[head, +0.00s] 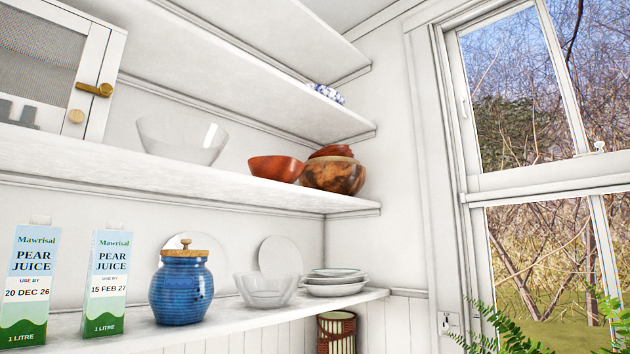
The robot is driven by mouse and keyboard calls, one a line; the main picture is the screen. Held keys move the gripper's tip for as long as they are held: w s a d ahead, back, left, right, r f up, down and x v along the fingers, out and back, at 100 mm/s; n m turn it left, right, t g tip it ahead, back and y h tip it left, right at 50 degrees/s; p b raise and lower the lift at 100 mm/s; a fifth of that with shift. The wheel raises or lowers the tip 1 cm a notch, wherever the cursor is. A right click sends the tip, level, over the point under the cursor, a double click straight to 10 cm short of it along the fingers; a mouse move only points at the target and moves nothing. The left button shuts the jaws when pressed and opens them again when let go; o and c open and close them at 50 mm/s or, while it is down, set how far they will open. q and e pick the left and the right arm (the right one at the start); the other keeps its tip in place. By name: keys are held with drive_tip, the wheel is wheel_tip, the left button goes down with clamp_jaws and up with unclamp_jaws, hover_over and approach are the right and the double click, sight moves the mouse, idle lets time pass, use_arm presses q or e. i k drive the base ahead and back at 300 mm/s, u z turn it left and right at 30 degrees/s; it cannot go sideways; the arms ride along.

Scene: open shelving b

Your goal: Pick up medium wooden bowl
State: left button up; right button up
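Wooden bowls stand together near the right end of the middle shelf in the head view. A reddish-brown wooden bowl (275,169) is at the left of the group. A larger bowl with marbled brown grain (334,177) stands to its right, close beside it. Another reddish wooden bowl (331,152) shows above and behind the marbled one; I cannot tell whether it rests in it or stands behind it. Which one is the medium bowl is not certain from this view. Neither of my grippers is in view.
A clear glass bowl (182,139) stands left on the middle shelf (130,170). The lower shelf holds two pear juice cartons (108,282), a blue jar (181,288), a glass bowl (266,290) and stacked plates (335,284). The upper shelf (230,85) overhangs the bowls. A window is right.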

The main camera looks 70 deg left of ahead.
sight(282, 168)
drive_tip(key=u, duration=0.15)
drive_tip(key=i, duration=0.75)
drive_tip(key=u, duration=1.15)
drive_tip(key=i, duration=0.55)
drive_tip(key=u, duration=0.6)
